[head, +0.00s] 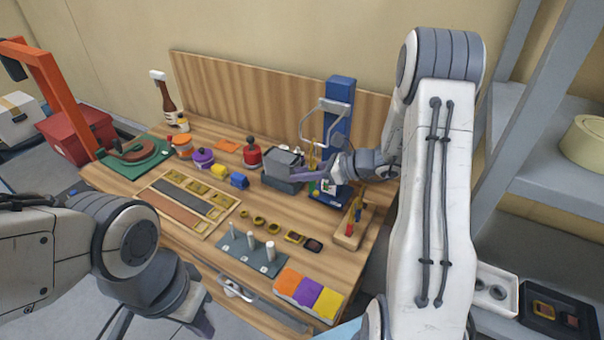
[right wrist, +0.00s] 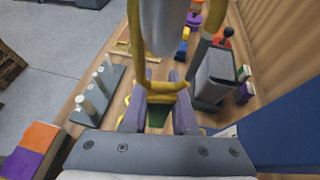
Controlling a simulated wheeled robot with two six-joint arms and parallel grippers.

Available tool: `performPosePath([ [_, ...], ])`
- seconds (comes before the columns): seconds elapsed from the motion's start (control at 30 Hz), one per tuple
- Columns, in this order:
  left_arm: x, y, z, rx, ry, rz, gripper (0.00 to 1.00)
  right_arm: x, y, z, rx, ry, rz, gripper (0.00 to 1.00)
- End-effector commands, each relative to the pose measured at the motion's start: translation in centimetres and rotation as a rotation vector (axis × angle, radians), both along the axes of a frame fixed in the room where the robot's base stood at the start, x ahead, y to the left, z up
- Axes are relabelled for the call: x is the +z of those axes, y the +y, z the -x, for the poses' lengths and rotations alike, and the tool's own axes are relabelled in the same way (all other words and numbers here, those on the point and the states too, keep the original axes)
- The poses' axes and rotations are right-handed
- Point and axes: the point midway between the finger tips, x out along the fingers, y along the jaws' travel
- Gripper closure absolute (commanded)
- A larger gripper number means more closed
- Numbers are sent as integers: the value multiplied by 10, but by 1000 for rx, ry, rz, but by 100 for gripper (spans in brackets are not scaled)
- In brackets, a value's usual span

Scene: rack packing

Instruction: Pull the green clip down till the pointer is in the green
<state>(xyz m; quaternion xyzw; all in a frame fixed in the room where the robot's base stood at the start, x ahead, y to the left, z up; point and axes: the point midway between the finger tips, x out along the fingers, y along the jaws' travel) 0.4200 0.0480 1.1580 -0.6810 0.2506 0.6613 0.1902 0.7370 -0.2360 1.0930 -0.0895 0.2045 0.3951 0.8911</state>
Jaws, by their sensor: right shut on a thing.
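A blue stand (head: 338,115) with a grey hooked arm stands at the back right of the bench. A yellow strip (head: 312,155) hangs under the hook; a yellow hook-shaped piece (right wrist: 162,92) shows in the right wrist view. My right gripper (head: 306,172) is in front of the stand, its purple-grey fingers (right wrist: 160,112) closed around a small green piece, the green clip (right wrist: 157,117), just below the yellow piece. The fingers hide most of the clip. I cannot make out the pointer.
A dark grey box (head: 284,178) stands close left of my right gripper. A grey peg block (head: 255,250) and a wooden block with tools (head: 351,228) are nearer the front. Several coloured jars and a wooden tray (head: 188,200) fill the left side.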

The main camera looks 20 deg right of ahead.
Motion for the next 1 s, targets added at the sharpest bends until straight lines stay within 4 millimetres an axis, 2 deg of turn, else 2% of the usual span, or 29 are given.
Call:
performPosePath([
  [0.43, 2, 0, 0, 0, 0, 0, 100, 4, 0, 0, 1, 1, 0, 100],
  [0.47, 2, 0, 0, 0, 0, 0, 100, 4, 0, 0, 0, 1, 1, 66],
  [0.53, 2, 0, 0, 0, 0, 0, 100, 4, 0, 0, 0, 0, 0, 39],
  [0.87, 2, 0, 0, 0, 0, 0, 100, 5, -1, 0, 0, -2, 0, 38],
  [1.0, -3, 0, 0, 0, 0, 0, 100, 9, -10, 7, -3, -4, 1, 38],
])
